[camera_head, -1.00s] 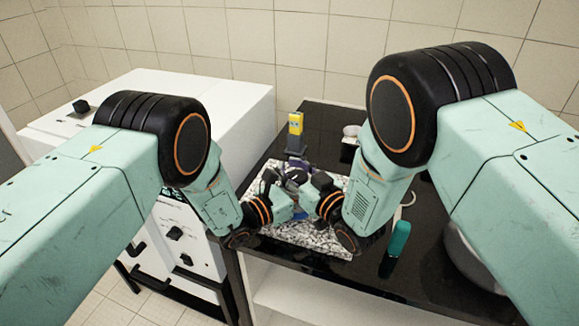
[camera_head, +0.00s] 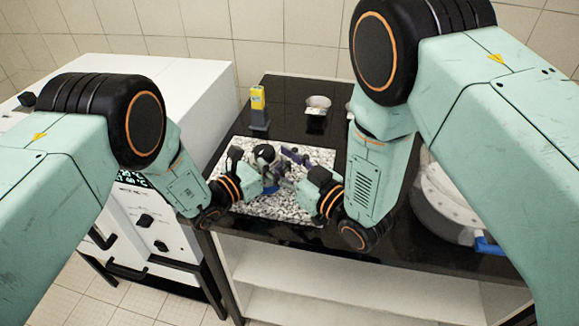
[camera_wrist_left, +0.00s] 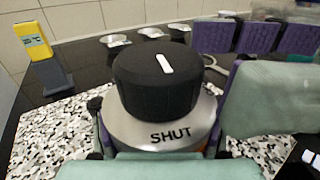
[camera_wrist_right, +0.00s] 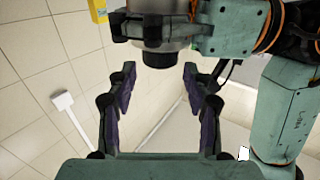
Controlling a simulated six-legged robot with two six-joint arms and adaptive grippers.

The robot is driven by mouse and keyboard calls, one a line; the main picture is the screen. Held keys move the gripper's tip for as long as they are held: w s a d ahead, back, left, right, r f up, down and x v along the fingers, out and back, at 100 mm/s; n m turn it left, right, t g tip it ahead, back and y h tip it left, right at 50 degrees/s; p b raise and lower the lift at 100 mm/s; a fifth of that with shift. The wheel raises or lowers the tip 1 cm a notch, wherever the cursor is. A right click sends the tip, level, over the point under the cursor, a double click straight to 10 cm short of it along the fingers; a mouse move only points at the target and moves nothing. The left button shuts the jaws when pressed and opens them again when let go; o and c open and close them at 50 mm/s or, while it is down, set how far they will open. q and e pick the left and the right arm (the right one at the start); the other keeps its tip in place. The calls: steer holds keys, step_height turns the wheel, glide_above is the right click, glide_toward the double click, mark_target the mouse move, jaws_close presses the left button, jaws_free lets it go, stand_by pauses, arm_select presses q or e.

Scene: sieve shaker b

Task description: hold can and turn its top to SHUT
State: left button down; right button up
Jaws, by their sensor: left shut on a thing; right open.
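The can shows in the left wrist view as a silver rim (camera_wrist_left: 128,128) marked SHUT under a black top (camera_wrist_left: 155,90). A white line on the top has its near end towards the SHUT lettering, slightly to its right. In the head view the black top (camera_head: 264,152) is small, above the speckled slab. My left gripper (camera_head: 268,180) is shut on the can; its fingertips are mostly hidden. My right gripper (camera_wrist_right: 160,90) is open and empty, its purple pads apart. It is beside the can, not touching the top. The can (camera_wrist_right: 165,35) shows above its fingers in the right wrist view.
The speckled slab (camera_head: 275,207) lies on the black counter (camera_head: 385,240). A yellow-topped device (camera_head: 258,100) and a small metal dish (camera_head: 318,103) stand behind. A white machine (camera_head: 170,75) is at left. A round grey vessel (camera_head: 445,205) is at right, partly behind my arm.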

arm_select(q)
steer(key=shift+w, duration=0.1)
arm_select(e)
steer(key=shift+v, duration=1.65)
arm_select(q)
steer(key=shift+r, duration=0.1)
steer(key=shift+c, duration=1.2)
jaws_free()
steer(key=shift+a, duration=0.1)
steer(key=v, duration=1.2)
